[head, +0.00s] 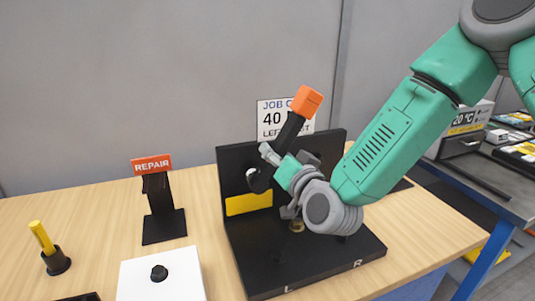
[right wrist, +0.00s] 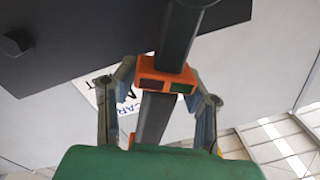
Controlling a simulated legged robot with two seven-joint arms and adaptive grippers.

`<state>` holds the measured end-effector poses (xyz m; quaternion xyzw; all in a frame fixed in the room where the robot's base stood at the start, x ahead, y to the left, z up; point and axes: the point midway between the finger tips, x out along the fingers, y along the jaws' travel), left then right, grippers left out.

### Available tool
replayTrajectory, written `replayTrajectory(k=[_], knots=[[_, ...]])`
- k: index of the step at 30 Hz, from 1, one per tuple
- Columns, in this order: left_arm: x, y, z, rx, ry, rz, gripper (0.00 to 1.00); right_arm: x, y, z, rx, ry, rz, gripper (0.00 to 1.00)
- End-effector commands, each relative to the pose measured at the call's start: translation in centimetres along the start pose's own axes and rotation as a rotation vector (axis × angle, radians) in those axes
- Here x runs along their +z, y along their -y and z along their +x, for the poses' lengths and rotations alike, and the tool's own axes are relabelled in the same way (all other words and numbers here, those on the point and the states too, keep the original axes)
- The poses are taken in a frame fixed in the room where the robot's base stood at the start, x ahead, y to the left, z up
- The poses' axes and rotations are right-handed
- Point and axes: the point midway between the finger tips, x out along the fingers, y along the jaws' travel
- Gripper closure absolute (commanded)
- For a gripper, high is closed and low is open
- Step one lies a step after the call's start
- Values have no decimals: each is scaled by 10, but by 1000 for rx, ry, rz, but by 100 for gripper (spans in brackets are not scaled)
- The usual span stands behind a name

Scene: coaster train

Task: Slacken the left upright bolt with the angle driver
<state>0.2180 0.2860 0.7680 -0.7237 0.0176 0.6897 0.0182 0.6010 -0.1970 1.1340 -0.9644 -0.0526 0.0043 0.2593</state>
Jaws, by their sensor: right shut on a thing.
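The angle driver has an orange block end (head: 307,100) and a dark handle (head: 290,132). My right gripper (head: 277,163) is shut on it, and the driver leans with its orange end up and right. Its dark lower end (head: 258,180) is at the left part of the black upright plate (head: 236,160). I cannot tell whether it sits on the left bolt, which is hidden. In the right wrist view the fingers (right wrist: 160,75) flank the driver's orange collar (right wrist: 150,76). A dark knob (right wrist: 15,43) shows on the black plate (right wrist: 70,40). My left gripper is out of view.
The fixture base (head: 330,262) is marked L and R. A REPAIR stand (head: 164,226), a white box (head: 135,285) with a black knob, and a yellow stick (head: 42,237) in a holder stand to the left. A job card (head: 270,118) is behind the plate.

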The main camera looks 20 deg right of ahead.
Motion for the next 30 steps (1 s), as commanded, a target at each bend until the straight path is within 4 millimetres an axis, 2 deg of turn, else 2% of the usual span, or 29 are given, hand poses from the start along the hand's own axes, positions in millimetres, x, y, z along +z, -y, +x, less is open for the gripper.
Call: replayTrajectory(k=[5,12,18,23,30], knots=[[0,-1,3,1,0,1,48,3,-2,-8,-2,-5,66,100],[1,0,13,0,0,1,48,13,-22,-41,-6,-16,324,100],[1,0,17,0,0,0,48,11,-38,-60,-14,-36,483,100],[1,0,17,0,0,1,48,9,-43,-60,-16,-42,518,100],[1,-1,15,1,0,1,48,8,-43,-40,-17,-42,515,100]])
